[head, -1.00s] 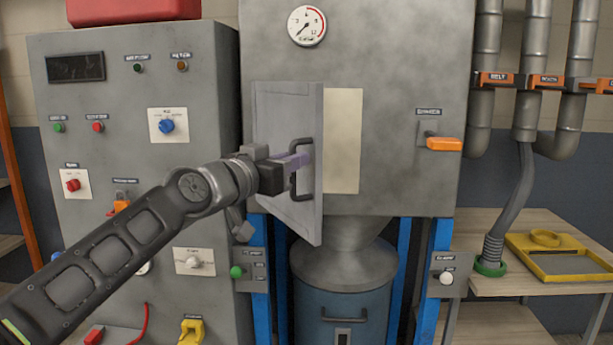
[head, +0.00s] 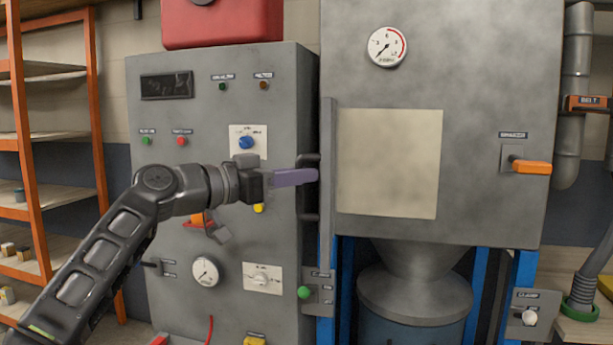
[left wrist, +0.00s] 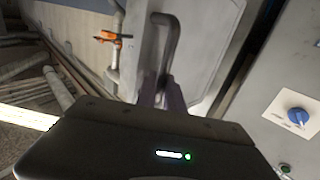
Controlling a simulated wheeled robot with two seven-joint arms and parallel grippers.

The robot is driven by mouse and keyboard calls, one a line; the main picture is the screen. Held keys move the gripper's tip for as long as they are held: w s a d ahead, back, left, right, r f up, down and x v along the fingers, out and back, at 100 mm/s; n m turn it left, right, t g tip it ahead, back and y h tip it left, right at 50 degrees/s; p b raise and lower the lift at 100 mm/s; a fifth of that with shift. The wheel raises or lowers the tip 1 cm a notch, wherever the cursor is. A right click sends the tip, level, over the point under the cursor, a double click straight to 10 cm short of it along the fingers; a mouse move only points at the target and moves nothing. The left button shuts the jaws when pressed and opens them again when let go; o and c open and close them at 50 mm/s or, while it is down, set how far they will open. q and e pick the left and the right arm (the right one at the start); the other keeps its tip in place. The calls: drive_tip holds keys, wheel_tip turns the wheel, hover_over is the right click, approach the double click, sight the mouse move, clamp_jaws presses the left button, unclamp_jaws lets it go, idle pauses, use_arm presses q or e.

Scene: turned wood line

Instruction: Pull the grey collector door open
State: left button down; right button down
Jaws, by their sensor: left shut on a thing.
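The grey collector door (head: 328,190) stands swung out from the collector and shows almost edge-on in the head view. Its dark bar handle (head: 309,216) is on the left face. My left gripper (head: 312,176) reaches it from the left, with its purple fingers shut on the handle. In the left wrist view the fingers (left wrist: 162,92) meet the lower part of the handle (left wrist: 170,45), with the door face (left wrist: 205,40) behind it. The cream panel (head: 388,163) in the collector front is uncovered. My right gripper is not in view.
A grey control cabinet (head: 215,100) with knobs and lamps stands left of the door, behind my left arm. An orange-handled lever (head: 531,167) sits on the collector's right side. Orange shelving (head: 35,150) stands at the far left.

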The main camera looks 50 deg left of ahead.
use_arm(q)
drive_tip(key=shift+r, duration=0.2)
drive_tip(key=c, duration=1.5)
unclamp_jaws()
drive_tip(key=shift+f, duration=0.1)
drive_tip(key=shift+o, duration=0.2)
drive_tip(key=s, duration=0.7)
drive_tip(key=shift+s+a, duration=0.2)
drive_tip(key=shift+s, duration=0.2)
